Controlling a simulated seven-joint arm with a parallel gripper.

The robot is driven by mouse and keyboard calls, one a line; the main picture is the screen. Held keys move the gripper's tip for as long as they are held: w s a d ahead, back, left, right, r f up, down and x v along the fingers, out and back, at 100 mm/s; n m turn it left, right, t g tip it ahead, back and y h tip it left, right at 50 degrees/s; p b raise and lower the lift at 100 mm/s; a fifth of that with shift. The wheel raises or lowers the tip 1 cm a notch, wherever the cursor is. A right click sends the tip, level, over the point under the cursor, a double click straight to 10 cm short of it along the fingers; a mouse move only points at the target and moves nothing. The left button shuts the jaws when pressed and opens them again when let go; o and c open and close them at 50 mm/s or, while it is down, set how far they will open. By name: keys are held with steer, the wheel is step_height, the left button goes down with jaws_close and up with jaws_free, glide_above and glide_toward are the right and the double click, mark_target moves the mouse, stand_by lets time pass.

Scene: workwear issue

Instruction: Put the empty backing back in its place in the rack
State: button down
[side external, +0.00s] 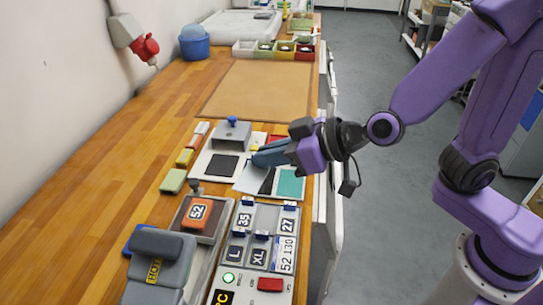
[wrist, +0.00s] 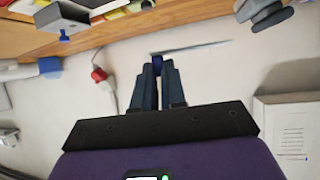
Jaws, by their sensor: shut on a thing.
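My gripper (side external: 262,158) is over the right side of the bench, fingers pointing left. In the wrist view its fingers (wrist: 158,72) are shut on a small dark blue piece (wrist: 157,62). A thin grey strip lies just beyond the tips there; I cannot tell whether it belongs to the held thing. A grey rack (side external: 264,220) in front holds plates with blue tabs, marked 35, 27, L and XL.
A press (side external: 156,270) stands at the front left, beside an orange 52 patch (side external: 197,213). A grey block with a blue knob (side external: 232,121) and pale sheets with black and teal patches (side external: 291,184) lie near my gripper. A tan mat (side external: 255,90) behind is clear.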

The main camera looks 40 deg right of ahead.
steer(key=w+d+m+t+h, duration=0.1)
steer(key=w+d+m+h, duration=0.1)
steer(key=w+d, duration=0.5)
steer(key=w+d+m+h, duration=0.3)
steer(key=d, duration=0.7)
steer(key=w+d+m+t+h, duration=0.1)
steer(key=w+d+m+h, duration=0.1)
steer(key=w+d, duration=0.5)
steer(key=n+g+y, duration=0.3)
steer(key=n+y, duration=0.6)
glide_above(278, 209)
step_height(278, 209, down, 14)
steer(key=shift+r, duration=0.15)
steer(key=shift+f, duration=2.2)
steer(key=shift+f, duration=0.15)
steer(key=c, duration=1.2)
jaws_free()
